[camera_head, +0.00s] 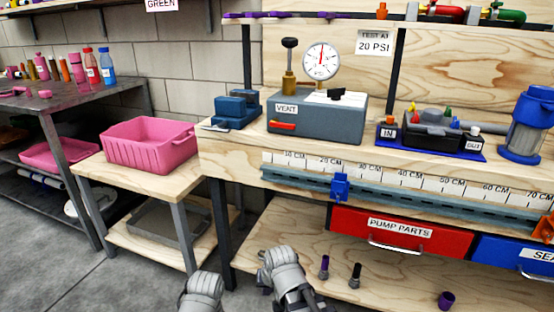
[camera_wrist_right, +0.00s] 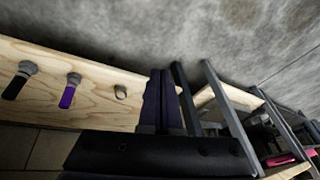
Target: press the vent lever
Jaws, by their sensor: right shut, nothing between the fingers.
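The red vent lever (camera_head: 283,126) is on the front of a grey box (camera_head: 340,120), just below its VENT label, on the wooden bench. A round dial gauge (camera_head: 321,61) stands on top of the box. My right gripper (camera_head: 303,298) is low at the bottom of the head view, in front of the bench and well below the lever. In the right wrist view its dark fingers (camera_wrist_right: 163,85) are together and empty. The lever does not show in that view. Of my left arm only a grey link shows at the bottom edge; its fingers are out of view.
A red PUMP PARTS drawer (camera_head: 400,233) and a ruler rail with a blue clamp (camera_head: 340,186) are along the bench front. Small dark and purple parts stand on the lower shelf (camera_head: 275,235). A pink bin (camera_head: 150,144) stands on the left side table.

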